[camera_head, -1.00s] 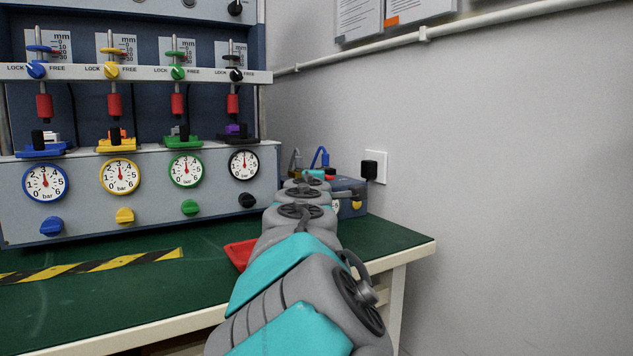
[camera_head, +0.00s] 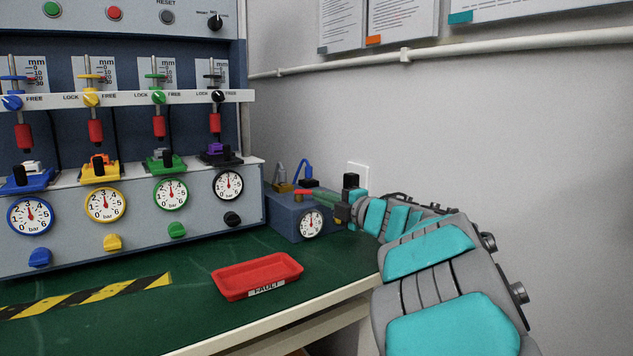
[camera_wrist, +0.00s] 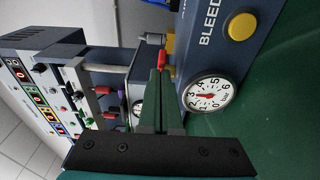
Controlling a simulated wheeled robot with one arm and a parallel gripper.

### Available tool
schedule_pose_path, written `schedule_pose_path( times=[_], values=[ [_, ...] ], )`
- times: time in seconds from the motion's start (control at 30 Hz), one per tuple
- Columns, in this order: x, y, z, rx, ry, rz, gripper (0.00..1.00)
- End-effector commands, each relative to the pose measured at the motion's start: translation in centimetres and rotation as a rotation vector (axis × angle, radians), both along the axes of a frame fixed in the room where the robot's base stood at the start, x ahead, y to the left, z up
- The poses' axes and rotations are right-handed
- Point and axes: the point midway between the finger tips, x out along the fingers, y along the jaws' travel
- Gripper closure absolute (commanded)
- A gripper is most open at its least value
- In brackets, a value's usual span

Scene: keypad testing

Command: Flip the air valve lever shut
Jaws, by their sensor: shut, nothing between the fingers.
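The air valve's small red lever (camera_head: 303,192) sits on a brass fitting on top of the blue box (camera_head: 285,217) at the bench's back right. In the wrist view the red lever (camera_wrist: 163,65) shows just beyond the fingertips. My gripper (camera_head: 313,196) comes in from the right, over the box, with its green fingers level with the lever. In the wrist view my gripper (camera_wrist: 158,74) has its fingers together with nothing between them. The tips are at or very near the lever; I cannot tell whether they touch. The fingers hide part of the valve.
The box carries a pressure gauge (camera_head: 312,224) and a yellow button (camera_wrist: 241,26). A red fault tray (camera_head: 258,276) lies on the green bench in front. The test rig (camera_head: 130,225) stands left of the box. A wall socket (camera_head: 357,172) is behind my gripper.

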Motion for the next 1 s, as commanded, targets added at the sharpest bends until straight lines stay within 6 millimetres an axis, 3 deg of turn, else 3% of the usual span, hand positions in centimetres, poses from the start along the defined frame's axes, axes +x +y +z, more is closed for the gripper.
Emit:
schedule_pose_path(
  times=[0.07,0.47,1.0],
  values=[
    [0.5,-0.6,0.7,0.000,0.000,0.058,1.00],
    [1.5,-1.0,0.1,-0.001,-0.001,0.307,1.00],
    [2.0,-1.0,0.2,-0.002,-0.001,0.305,1.00]
  ],
)
